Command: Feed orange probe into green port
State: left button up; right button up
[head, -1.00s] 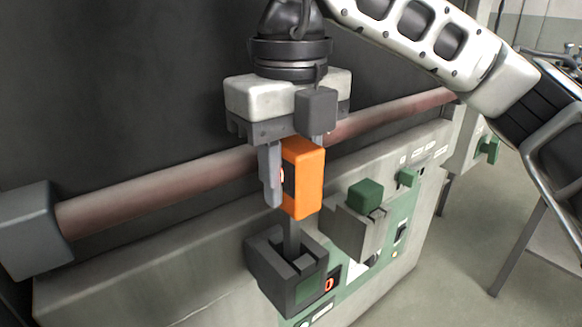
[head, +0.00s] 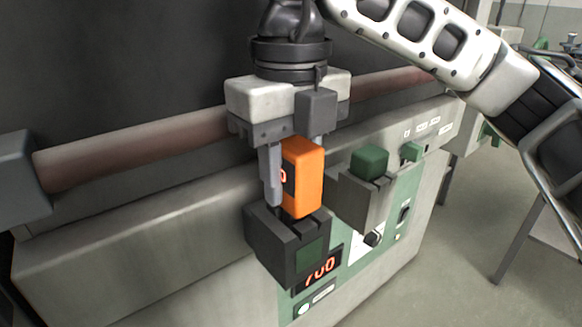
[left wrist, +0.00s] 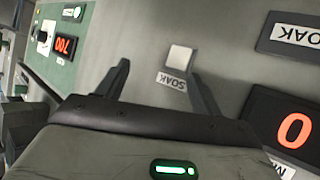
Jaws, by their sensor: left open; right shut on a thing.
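The orange probe (head: 303,178) is upright in my right gripper (head: 292,172), which is shut on its orange body. Directly below is a dark grey block with a green square on its front, the green port (head: 309,256). The probe's lower end is at the block's slotted top and its thin dark shaft no longer shows. Whether it is fully seated I cannot tell. My left gripper (left wrist: 162,85) shows only in the left wrist view, with its fingers apart and nothing between them, facing a grey panel.
A second grey holder (head: 362,200) with a green block (head: 369,162) stands just right of the port. A red display (head: 317,272) reads 700 below the port. A long reddish tube (head: 140,140) runs behind.

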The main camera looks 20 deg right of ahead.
jog(key=shift+f, duration=0.1)
jog(key=o, duration=1.1)
jog(key=shift+o, duration=0.2)
pick_arm(q)
jog(key=r+p, duration=0.1)
jog(key=p, duration=0.3)
jog(key=shift+a+r, duration=0.1)
jog(key=shift+r, duration=0.3)
pick_arm(e)
notch_tip(320, 180, up, 16)
